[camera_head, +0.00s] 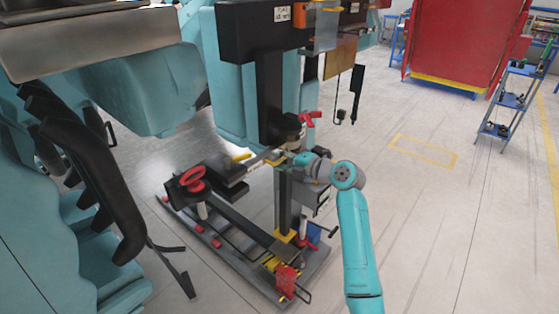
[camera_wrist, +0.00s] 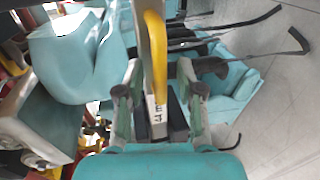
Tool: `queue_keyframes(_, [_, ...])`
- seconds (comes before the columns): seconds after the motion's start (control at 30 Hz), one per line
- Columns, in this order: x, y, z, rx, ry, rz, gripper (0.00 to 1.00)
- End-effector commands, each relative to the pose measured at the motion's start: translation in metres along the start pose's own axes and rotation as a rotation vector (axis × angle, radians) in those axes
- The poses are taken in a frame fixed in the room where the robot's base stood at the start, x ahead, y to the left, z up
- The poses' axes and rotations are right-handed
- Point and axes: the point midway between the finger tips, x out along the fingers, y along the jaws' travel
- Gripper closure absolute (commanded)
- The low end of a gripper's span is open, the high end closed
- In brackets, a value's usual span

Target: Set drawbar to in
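A grey bar with a yellow handle (camera_wrist: 157,60) runs upright through the middle of the wrist view, with a small white lettered label low on it. It looks like the drawbar, but I cannot read the label. In the head view the yellow handle (camera_head: 242,156) lies left of my gripper (camera_head: 280,158), beside the black column. In the wrist view my gripper (camera_wrist: 159,75) has its two fingers apart, one on each side of the bar. Both fingers appear clear of the bar. The fingertips are small and partly hidden in the head view.
A black column (camera_head: 270,100) stands on a grey base frame (camera_head: 320,262) close to my arm. A red handwheel (camera_head: 193,179) is at its left. Teal seats with black restraints (camera_head: 95,170) fill the left.

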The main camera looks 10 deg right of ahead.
Motion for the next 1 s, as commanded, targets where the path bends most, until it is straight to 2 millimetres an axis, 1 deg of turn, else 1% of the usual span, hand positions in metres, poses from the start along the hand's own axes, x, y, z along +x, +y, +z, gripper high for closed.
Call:
queue_keyframes(0.17, [-0.019, 0.000, 0.001, -0.001, -0.002, 0.001, 0.63])
queue_keyframes(0.4, [-0.067, -0.001, 0.001, 0.000, -0.004, 0.001, 0.63])
queue_keyframes(0.6, [-0.100, -0.001, 0.001, 0.000, -0.003, 0.000, 0.63])
queue_keyframes(0.7, [-0.110, 0.000, 0.001, -0.001, -0.002, 0.001, 0.63])
queue_keyframes(0.8, [-0.116, 0.000, 0.000, 0.000, 0.000, 0.000, 0.63])
queue_keyframes(1.0, [-0.118, 0.000, 0.000, 0.000, 0.000, 0.000, 0.63])
